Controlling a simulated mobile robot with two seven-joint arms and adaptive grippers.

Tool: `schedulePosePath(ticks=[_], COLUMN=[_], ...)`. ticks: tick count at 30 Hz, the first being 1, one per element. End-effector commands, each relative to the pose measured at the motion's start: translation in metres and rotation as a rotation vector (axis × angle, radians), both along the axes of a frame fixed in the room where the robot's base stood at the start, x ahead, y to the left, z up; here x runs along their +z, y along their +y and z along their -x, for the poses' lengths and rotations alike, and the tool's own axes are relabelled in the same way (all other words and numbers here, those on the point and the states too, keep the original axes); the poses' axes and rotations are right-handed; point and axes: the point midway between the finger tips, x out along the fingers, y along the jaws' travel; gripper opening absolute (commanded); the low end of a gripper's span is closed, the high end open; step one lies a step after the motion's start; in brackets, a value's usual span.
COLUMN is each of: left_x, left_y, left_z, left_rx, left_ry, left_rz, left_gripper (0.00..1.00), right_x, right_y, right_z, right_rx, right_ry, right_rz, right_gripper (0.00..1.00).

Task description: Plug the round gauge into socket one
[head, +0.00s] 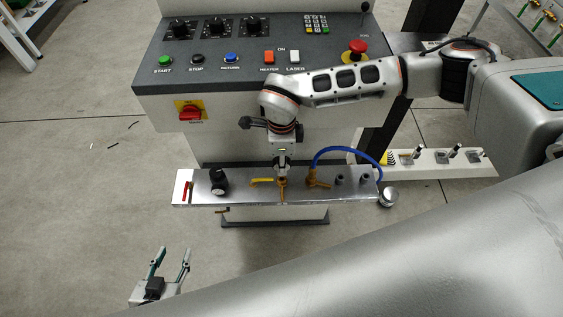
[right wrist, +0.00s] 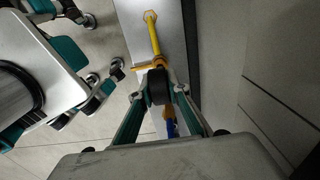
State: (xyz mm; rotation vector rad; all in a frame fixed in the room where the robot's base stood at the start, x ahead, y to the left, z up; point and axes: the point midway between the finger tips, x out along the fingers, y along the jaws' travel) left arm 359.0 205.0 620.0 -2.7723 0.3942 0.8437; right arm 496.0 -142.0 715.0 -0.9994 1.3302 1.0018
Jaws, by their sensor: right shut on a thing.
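My right gripper (head: 282,161) hangs over the middle of the narrow metal shelf (head: 240,194). In the right wrist view its fingers (right wrist: 160,88) are shut on a dark round piece, seen edge-on, which looks like the round gauge (right wrist: 157,86). Brass fittings lie just below it, one with a yellow lever (head: 262,182). The fingers cover where the gauge and fitting meet, so I cannot tell whether they touch. No socket number can be read. My left gripper (head: 171,262) is open and empty over the floor, lower left.
A blue hose (head: 345,150) loops from a brass valve (head: 318,179) at the right. A black knob (head: 219,181) and a red lever (head: 187,191) stand on the shelf's left part. The control panel (head: 225,85) rises behind.

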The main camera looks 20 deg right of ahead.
Motion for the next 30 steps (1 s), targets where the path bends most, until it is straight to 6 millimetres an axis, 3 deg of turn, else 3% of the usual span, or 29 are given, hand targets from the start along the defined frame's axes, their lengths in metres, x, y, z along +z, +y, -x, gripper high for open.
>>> schedulePosePath(ticks=[30], left_x=[-0.012], left_y=[0.000], left_z=[0.004], left_rx=[0.000], left_ry=[0.012], left_rz=[0.000], left_gripper=[0.40], right_x=[-0.022], right_y=[0.000], right_z=[0.000], right_rx=[0.000], right_ry=[0.000], right_rz=[0.000], right_gripper=[0.00])
